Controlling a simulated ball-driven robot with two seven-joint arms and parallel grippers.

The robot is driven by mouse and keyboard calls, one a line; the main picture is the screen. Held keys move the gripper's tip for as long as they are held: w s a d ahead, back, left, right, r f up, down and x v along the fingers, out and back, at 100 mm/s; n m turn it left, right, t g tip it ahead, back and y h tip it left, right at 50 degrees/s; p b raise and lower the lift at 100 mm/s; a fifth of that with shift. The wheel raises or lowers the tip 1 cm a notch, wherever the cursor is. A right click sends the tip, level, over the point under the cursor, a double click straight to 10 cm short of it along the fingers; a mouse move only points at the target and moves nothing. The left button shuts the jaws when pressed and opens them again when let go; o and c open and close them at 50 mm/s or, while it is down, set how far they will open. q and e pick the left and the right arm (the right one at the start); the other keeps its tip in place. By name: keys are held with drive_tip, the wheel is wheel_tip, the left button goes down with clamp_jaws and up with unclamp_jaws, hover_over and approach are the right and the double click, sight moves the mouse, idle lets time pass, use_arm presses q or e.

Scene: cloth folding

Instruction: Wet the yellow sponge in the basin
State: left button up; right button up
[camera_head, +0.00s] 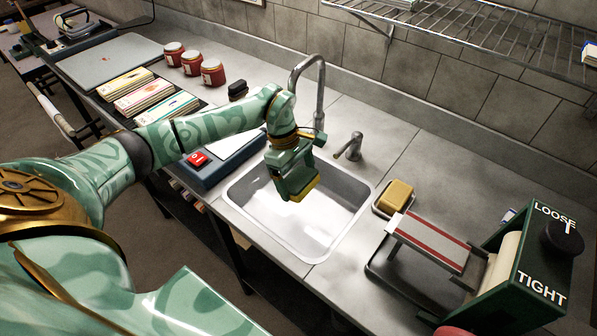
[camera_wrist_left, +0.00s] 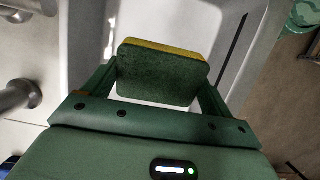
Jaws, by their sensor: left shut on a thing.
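The yellow sponge (camera_head: 305,189) has a dark green scouring side. My left gripper (camera_head: 297,183) is shut on it and holds it over the metal basin (camera_head: 333,224), near the left part of the opening. In the left wrist view the sponge (camera_wrist_left: 160,73) sits between the two fingers, its green face towards the camera and its yellow edge at the top. I cannot tell how far the sponge is above the basin floor or whether water stands there. The tall tap (camera_head: 318,85) rises behind the basin. My right gripper is not in view.
A small dish with a yellow-brown block (camera_head: 396,194) stands right of the basin, near a green device marked LOOSE and TIGHT (camera_head: 531,258). A blue box with a red switch (camera_head: 213,160) is left. A short lever (camera_head: 350,147) stands behind the basin.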

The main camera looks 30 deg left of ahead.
sight(300, 179)
use_arm(q)
wheel_tip(300, 179, down, 7)
drive_tip(key=b, duration=0.3)
drive_tip(key=shift+b, duration=0.4)
idle(0.3)
wheel_tip(300, 179, up, 7)
drive_tip(key=p, duration=0.4)
drive_tip(key=shift+r+p, duration=0.15)
drive_tip(key=shift+p, duration=0.25)
drive_tip(key=shift+r+p, duration=1.05)
drive_tip(key=shift+r, duration=0.45)
idle(0.6)
wheel_tip(300, 179, up, 4)
drive_tip(key=p, duration=0.3)
drive_tip(key=shift+r, duration=0.1)
drive_tip(key=shift+m, duration=0.3)
idle(0.4)
